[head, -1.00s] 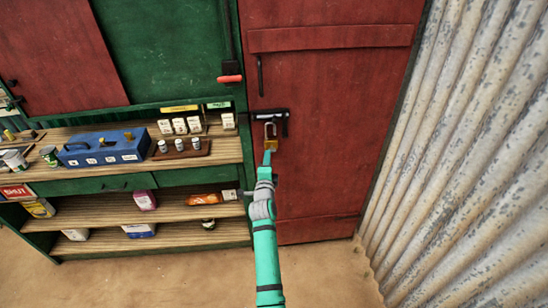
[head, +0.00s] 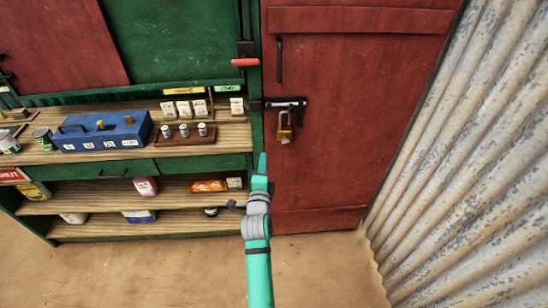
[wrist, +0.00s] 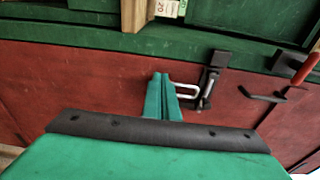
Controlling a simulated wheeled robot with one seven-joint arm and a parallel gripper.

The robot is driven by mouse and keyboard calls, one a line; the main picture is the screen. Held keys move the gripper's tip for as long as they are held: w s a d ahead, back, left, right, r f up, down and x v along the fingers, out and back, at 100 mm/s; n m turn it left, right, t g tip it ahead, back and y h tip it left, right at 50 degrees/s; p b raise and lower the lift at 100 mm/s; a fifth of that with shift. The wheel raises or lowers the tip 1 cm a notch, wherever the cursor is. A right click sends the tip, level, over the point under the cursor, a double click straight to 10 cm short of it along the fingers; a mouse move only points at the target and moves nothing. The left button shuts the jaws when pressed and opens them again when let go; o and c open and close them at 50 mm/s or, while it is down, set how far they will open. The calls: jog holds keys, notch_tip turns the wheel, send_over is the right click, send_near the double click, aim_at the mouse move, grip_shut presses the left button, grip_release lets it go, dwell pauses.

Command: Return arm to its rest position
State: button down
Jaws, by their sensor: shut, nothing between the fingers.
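My gripper (head: 262,163) is at the end of my teal arm, in front of the lower red door (head: 335,160). In the wrist view its two teal fingers (wrist: 162,98) are together with nothing between them. A brass padlock (head: 284,133) hangs from the black hasp (head: 286,103) on the red door, up and to the right of my fingertips in the head view. Its pale shackle (wrist: 186,89) shows just past the fingers in the wrist view. A gap lies between the fingertips and the padlock in the head view.
Left is a green stall with a wooden counter (head: 100,150), holding a blue box (head: 105,133) and a rack of small bottles (head: 185,137). A red-handled lever (head: 245,62) sits on the post. A corrugated metal wall (head: 450,150) bounds the right. Bare floor is in front.

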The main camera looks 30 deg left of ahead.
jog(key=s, duration=0.1)
jog(key=s+a, duration=0.1)
jog(key=s, duration=0.1)
jog(key=shift+s+a+r, duration=0.2)
jog(key=shift+a+r, duration=0.1)
